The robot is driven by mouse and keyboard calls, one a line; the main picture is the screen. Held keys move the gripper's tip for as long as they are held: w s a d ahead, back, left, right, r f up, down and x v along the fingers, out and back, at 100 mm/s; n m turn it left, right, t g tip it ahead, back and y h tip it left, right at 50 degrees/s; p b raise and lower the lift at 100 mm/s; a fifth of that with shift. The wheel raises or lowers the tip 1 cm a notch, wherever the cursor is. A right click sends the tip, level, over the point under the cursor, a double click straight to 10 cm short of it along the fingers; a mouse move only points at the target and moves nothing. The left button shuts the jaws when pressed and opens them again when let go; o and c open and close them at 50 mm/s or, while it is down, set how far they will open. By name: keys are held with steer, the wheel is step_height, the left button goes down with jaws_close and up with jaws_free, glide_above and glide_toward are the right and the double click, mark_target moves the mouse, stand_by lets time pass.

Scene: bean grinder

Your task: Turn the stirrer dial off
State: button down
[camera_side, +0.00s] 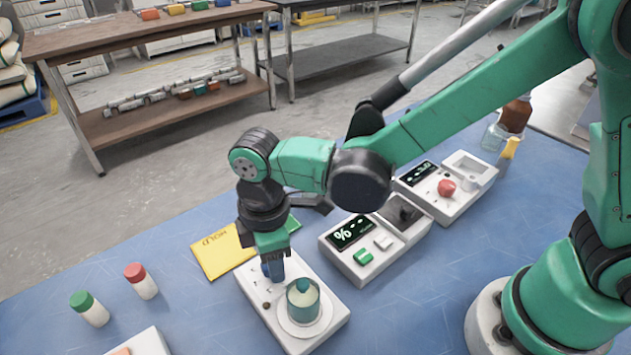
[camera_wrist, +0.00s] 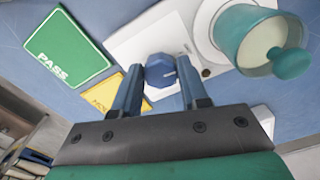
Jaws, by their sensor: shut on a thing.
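The stirrer (camera_side: 320,335) is a white box on the blue table, with a round plate that holds a teal beaker (camera_side: 303,302). Its blue dial (camera_wrist: 160,70) shows in the wrist view, between the two fingers of my gripper (camera_wrist: 160,78). My gripper points down over the far left part of the box in the side view (camera_side: 272,268) and is shut on the dial. In the side view the fingers hide most of the dial. The beaker stands to the right of the dial in the wrist view (camera_wrist: 250,45), with a teal knob-like piece at its top.
A yellow HOLD card (camera_side: 222,253) and a green PASS card (camera_wrist: 67,49) lie beside the stirrer. A scale (camera_side: 365,262) and a device with a red knob (camera_side: 446,187) stand to the right. Green-capped (camera_side: 88,308) and red-capped (camera_side: 141,281) bottles stand at left.

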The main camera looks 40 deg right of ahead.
steer(key=shift+n, duration=0.9)
steer(key=shift+c, duration=2.3)
jaws_free()
steer(key=shift+r, duration=0.15)
steer(key=shift+r, duration=2.65)
steer(key=s+d+r+m+t, duration=0.1)
steer(key=d+r+m+t, duration=0.1)
steer(key=d+m, duration=0.6)
steer(key=s+d+r+m+t, duration=0.1)
steer(key=d+r+m+t, duration=0.1)
steer(key=d+m+t, duration=0.3)
steer(key=d+m, duration=0.3)
steer(key=d, duration=0.2)
steer(key=shift+d+r, duration=0.3)
steer(key=shift+d, duration=0.05)
